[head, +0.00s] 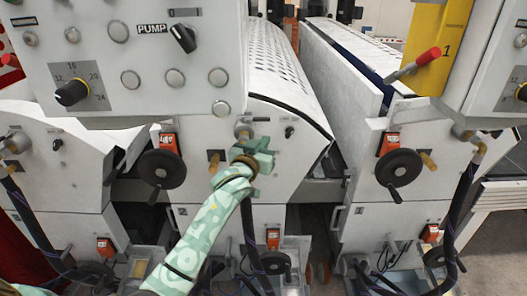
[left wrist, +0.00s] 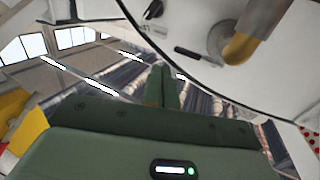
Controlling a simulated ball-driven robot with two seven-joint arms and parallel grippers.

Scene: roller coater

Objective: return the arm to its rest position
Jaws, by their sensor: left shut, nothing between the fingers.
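My left arm comes in from the lower left in the head view, in a pale green and white patterned sleeve. My left gripper (head: 262,152) is a dull green and is in front of the white machine panel (head: 285,165) in the middle. In the left wrist view the two green fingers of my left gripper (left wrist: 162,82) lie side by side, shut, with nothing between them. A grey and yellow pipe elbow (left wrist: 240,42) on a white panel shows at the upper right of that view. I cannot tell whether the gripper touches the panel. My right gripper is in neither view.
A control box with a PUMP switch (head: 183,38) hangs at the upper left. Black handwheels stick out left (head: 162,169) and right (head: 400,167) of my gripper. A red-handled lever (head: 427,57) is at the upper right. Dark hoses (head: 467,195) run down to the floor.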

